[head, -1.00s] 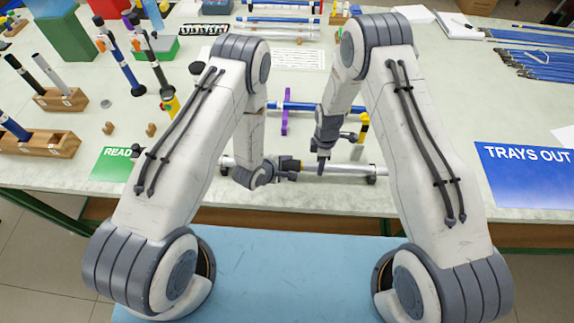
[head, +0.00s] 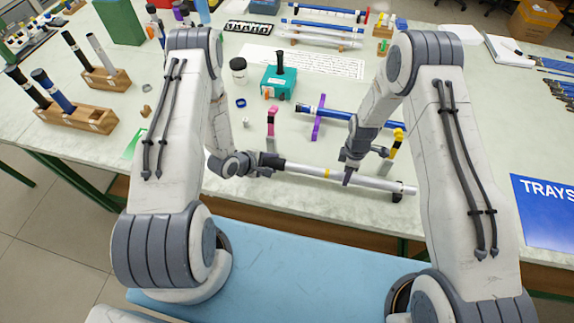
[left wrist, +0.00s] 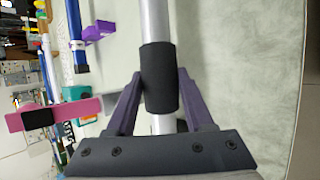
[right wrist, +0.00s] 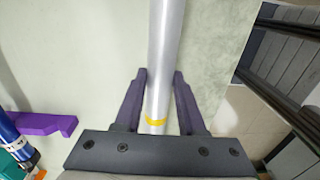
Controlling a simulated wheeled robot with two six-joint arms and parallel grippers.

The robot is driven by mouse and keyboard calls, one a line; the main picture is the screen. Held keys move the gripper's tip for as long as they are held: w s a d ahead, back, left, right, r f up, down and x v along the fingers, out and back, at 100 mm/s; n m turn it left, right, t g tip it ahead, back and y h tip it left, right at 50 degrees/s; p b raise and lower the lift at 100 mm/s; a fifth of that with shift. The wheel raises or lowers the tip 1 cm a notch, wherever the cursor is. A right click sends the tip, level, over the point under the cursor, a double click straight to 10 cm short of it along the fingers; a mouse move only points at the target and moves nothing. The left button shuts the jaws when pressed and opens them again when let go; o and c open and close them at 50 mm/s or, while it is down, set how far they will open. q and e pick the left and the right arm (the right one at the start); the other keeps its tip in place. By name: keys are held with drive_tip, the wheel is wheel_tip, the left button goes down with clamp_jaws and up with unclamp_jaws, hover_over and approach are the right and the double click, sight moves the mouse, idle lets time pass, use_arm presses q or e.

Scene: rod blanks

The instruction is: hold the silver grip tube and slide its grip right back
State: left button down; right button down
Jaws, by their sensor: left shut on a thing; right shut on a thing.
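The silver grip tube (head: 374,182) lies slantwise near the table's front edge, with a yellow band (head: 327,173) around it. My left gripper (head: 278,163) is shut on the tube's black grip (left wrist: 159,78). The left wrist view shows bare tube (left wrist: 155,20) beyond the grip and a short silver stretch on its near side. My right gripper (head: 347,178) is shut on the bare tube, to the right of the yellow band. The band also shows between its fingers in the right wrist view (right wrist: 155,121). The tube's left end is hidden in the head view.
A blue rod (head: 335,113) rests on a purple holder (head: 318,128) behind the tube. A pink post (head: 271,118) and a yellow-topped post (head: 397,142) stand close behind it. A teal box (head: 278,83) is farther back. Wooden racks (head: 85,118) stand at left.

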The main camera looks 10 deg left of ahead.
use_arm(q)
drive_tip(key=shift+a, duration=0.4)
drive_tip(key=shift+c, duration=1.4)
unclamp_jaws()
drive_tip(key=v, duration=1.2)
drive_tip(key=shift+d, duration=0.1)
use_arm(e)
drive_tip(key=shift+c, duration=2.1)
unclamp_jaws()
drive_tip(key=shift+r, duration=0.1)
